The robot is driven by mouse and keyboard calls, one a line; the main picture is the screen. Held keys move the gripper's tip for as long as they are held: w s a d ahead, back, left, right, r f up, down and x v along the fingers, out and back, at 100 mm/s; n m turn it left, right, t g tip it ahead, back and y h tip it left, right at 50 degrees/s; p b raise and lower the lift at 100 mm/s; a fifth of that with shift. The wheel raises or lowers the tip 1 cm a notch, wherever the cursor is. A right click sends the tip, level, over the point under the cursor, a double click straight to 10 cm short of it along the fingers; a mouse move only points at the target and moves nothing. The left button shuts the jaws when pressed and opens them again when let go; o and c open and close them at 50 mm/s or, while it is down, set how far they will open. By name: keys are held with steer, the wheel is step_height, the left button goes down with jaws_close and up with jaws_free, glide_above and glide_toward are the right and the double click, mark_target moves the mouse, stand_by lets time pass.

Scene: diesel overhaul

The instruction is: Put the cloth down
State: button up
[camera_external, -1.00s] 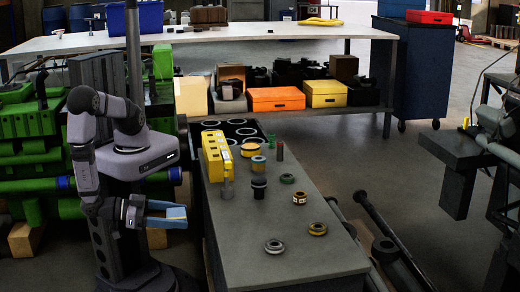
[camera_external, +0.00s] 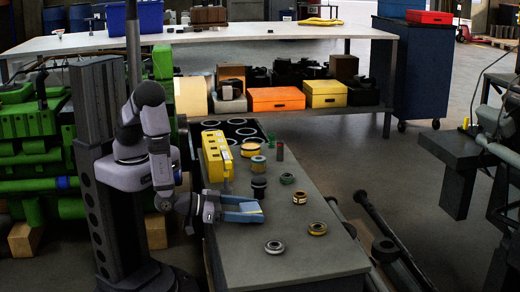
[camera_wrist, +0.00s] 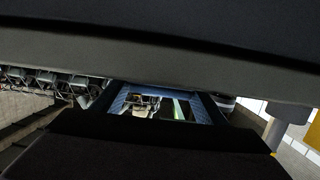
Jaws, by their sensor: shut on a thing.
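My gripper (camera_external: 242,210) has blue fingers and is over the left edge of the grey workbench (camera_external: 290,262), near its middle. It is shut on a small light-blue piece with a pale yellow edge, which I take to be the cloth (camera_external: 253,206). The cloth appears to be just above the bench top; I cannot tell whether it touches. In the wrist view the blue fingers show, but dark parts hide most of the scene and the cloth is not clear.
A yellow block (camera_external: 215,157) and a black cylinder (camera_external: 259,187) stand close behind my gripper. Rings (camera_external: 274,247) and (camera_external: 318,229), and a small brass-coloured part (camera_external: 299,198), sit to the right. The front of the bench is mostly clear. A yellow cloth-like item (camera_external: 320,21) lies on the far table.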

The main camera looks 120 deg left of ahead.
mark_target(260, 209)
steer(key=shift+r+b+x, duration=0.15)
steer(key=shift+r+x, duration=0.05)
steer(key=shift+x, duration=0.65)
steer(key=shift+r+b+x, duration=0.1)
steer(key=shift+r+x, duration=0.05)
steer(key=shift+x, duration=0.7)
steer(key=shift+r+b+x, duration=0.15)
steer(key=shift+r+x, duration=0.05)
steer(key=shift+x, duration=0.65)
steer(key=shift+w+f+b, duration=0.1)
steer(key=shift+f+b, duration=0.2)
steer(key=shift+b, duration=0.05)
steer(key=shift+f, duration=0.2)
steer(key=o, duration=1.2)
steer(key=shift+r, duration=0.15)
steer(key=shift+r, duration=0.2)
steer(key=p+v, duration=0.1)
steer(key=v, duration=1)
steer(key=shift+s+d, duration=0.3)
steer(key=shift+s, duration=0.05)
